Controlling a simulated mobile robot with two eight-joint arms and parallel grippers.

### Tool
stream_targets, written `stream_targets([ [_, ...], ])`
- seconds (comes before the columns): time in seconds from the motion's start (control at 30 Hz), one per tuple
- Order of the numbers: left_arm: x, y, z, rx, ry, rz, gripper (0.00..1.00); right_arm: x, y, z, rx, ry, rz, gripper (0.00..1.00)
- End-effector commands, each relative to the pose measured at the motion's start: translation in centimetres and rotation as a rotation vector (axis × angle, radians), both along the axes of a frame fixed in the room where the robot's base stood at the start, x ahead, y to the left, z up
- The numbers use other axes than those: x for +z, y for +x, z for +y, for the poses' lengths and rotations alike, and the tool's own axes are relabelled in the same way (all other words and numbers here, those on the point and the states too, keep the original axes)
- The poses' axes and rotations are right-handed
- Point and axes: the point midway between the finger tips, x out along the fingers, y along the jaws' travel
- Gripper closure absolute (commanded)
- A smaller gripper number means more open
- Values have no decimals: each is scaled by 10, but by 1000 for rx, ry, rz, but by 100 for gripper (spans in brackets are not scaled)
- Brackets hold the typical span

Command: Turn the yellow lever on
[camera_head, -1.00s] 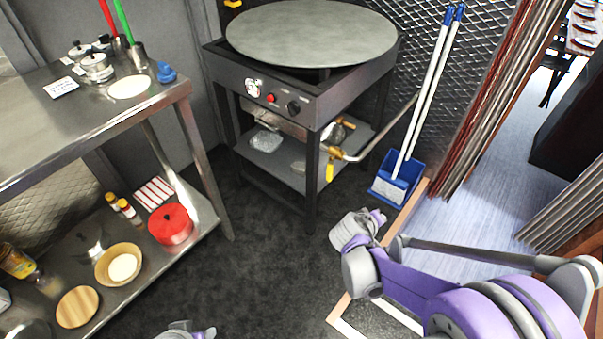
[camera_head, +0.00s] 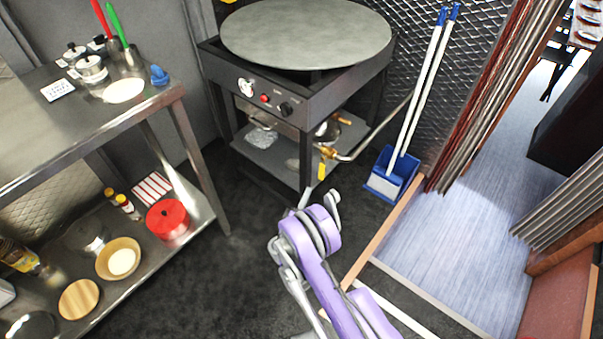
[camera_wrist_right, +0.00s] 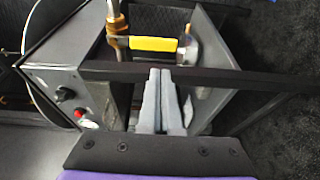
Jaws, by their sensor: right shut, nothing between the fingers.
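The yellow lever (camera_head: 322,170) hangs from the brass valve on the gas pipe, under the front right of the round griddle stand. In the right wrist view the yellow lever (camera_wrist_right: 154,44) lies across the picture beside the brass fitting (camera_wrist_right: 117,22). My right gripper (camera_head: 306,194) is just below and in front of the lever in the head view. In the right wrist view its grey fingers (camera_wrist_right: 160,74) are shut together and empty. They point toward the lever, with a visible gap between. My left gripper is not in view.
The griddle stand (camera_head: 245,88) has a dark frame, knobs and a lower shelf; a frame bar crosses near my fingers in the wrist view. A blue dustpan (camera_head: 390,180) with long handles stands to the right. A steel table (camera_head: 190,130) is at the left.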

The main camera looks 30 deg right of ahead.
Motion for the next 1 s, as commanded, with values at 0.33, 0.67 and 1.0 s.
stream_targets([
  [0.33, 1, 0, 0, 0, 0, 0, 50, -5, -2, 2, 8, -25, -5, 100],
  [0.67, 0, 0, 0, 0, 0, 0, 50, -5, 10, -13, 4, -25, -5, 100],
  [1.0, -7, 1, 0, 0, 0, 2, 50, -5, 50, -57, 6, -24, -5, 100],
])
